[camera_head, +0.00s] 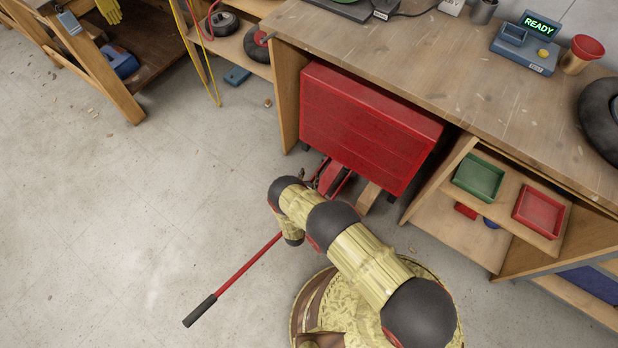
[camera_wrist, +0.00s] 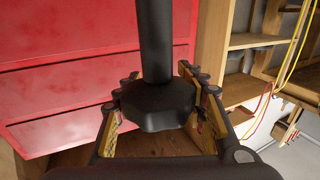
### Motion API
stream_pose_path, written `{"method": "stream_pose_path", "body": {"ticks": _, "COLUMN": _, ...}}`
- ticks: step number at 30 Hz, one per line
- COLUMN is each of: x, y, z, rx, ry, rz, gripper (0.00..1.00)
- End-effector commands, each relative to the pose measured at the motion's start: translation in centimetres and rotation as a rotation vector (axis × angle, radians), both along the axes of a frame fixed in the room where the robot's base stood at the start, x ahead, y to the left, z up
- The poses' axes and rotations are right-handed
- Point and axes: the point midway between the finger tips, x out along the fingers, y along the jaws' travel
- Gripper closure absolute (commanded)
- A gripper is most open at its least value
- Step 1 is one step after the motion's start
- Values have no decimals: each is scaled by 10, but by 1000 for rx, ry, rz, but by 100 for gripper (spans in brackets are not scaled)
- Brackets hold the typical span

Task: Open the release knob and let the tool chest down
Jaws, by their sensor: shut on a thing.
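The red tool chest (camera_head: 370,125) stands under the workbench, on or above a red floor jack (camera_head: 334,178) that shows at its lower front edge. The jack's long red handle (camera_head: 248,265) with a black grip slants down to the left over the floor. In the wrist view my gripper (camera_wrist: 158,103) is shut on a black knob (camera_wrist: 155,108), with one finger on each side. A thick black shaft rises from the knob across the view. The chest's red front (camera_wrist: 70,60) fills the left of that view. In the head view my arm hides the gripper and knob.
The wooden workbench (camera_head: 440,70) overhangs the chest. A wooden block (camera_head: 368,197) shows below the chest front. A shelf at right holds a green tray (camera_head: 479,177) and a red tray (camera_head: 539,211). Open floor (camera_head: 120,200) lies to the left.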

Motion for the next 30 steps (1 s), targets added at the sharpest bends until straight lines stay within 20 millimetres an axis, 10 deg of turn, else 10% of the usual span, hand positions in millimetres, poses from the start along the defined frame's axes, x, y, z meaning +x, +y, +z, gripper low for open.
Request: {"method": "stream_pose_path", "body": {"ticks": 30, "x": 0, "y": 3, "z": 0, "rx": -1, "ry": 2, "rz": 130, "gripper": 93}}
